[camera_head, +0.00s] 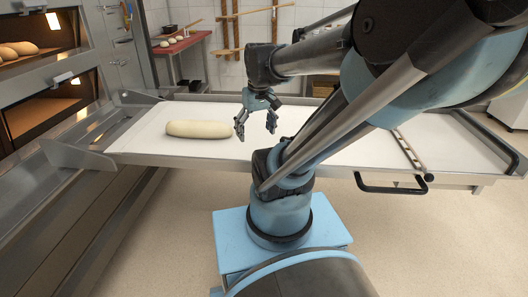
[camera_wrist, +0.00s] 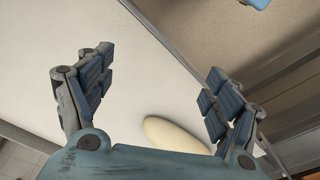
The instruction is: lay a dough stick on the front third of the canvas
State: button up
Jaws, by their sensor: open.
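A pale dough stick (camera_head: 198,129) lies on the left part of the white canvas (camera_head: 330,118), close to the oven end. My gripper (camera_head: 256,125) is open and empty, above the canvas to the right of the dough stick and apart from it. In the wrist view my gripper (camera_wrist: 150,95) has its two fingers spread wide over the canvas (camera_wrist: 100,25). The dough stick (camera_wrist: 175,135) shows between and below the fingers there, its lower part hidden by my gripper.
Deck ovens (camera_head: 45,100) with lit chambers stand at the left, with loaves in the upper one. The canvas loader has a metal side rail and a black handle (camera_head: 392,188) at the front right. A red-topped table (camera_head: 180,43) holding dough pieces stands behind.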

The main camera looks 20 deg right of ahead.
jog(key=s+d+f+m+t, duration=0.1)
jog(key=s+f+m, duration=0.1)
jog(key=s+f, duration=0.3)
jog(key=shift+d+f+h, duration=0.3)
jog(key=shift+d, duration=0.1)
